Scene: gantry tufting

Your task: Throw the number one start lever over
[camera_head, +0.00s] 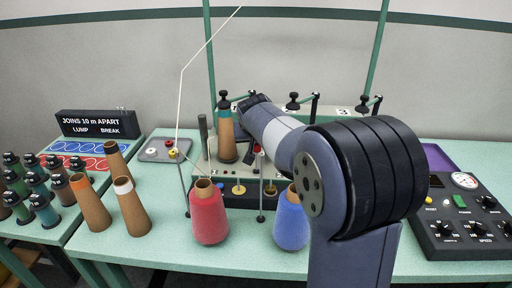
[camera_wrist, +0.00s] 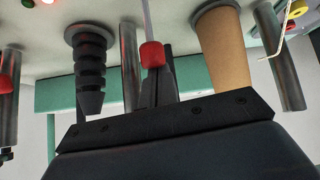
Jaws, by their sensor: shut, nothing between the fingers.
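A start lever with a red knob (camera_wrist: 152,55) on a thin metal rod stands in the middle of the wrist view. No number shows beside it there. My gripper (camera_wrist: 163,88) is shut and empty, its dark fingers right behind or beside the red knob; I cannot tell whether they touch it. In the head view a small red knob (camera_head: 257,149) shows at the machine, beside the brown cone (camera_head: 227,140). My forearm and wrist hide most of the gripper there. A second red knob (camera_wrist: 6,84) shows at the left edge of the wrist view.
A dark ribbed post (camera_wrist: 88,70) and the tan cone (camera_wrist: 222,50) flank the fingers. Red (camera_head: 208,214) and blue (camera_head: 291,222) yarn cones stand in front of the machine. A control panel (camera_head: 462,240) is at right, a cone rack (camera_head: 40,230) at left.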

